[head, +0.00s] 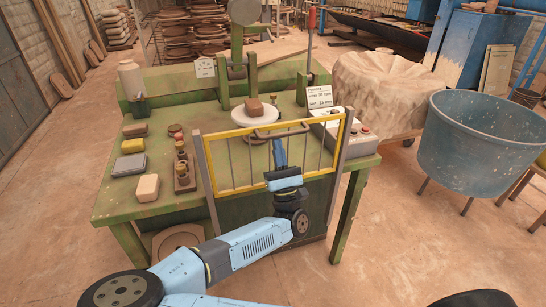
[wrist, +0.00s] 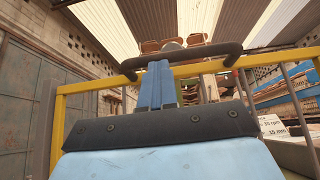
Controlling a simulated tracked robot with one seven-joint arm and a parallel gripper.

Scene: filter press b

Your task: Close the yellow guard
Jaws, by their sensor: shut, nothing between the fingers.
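The yellow guard (head: 236,133) is a yellow frame with thin upright bars, standing between two grey posts at the front of the green press table. Its top bar is near the post tops, and its lower edge is above the floor. A dark handle (wrist: 205,52) runs along the guard's top bar (wrist: 88,86) in the wrist view; it also shows in the head view (head: 262,135). My gripper (head: 279,143) is shut and empty, in front of the guard. In the wrist view its fingertips (wrist: 157,68) are at the handle, just under it; I cannot tell whether they touch.
A turntable (head: 254,117) with a clay block stands behind the guard. A control box (head: 345,137) is right of it. Blocks and small pots lie on the table's left side. A blue tub (head: 482,140) stands at the right. The floor at front left is clear.

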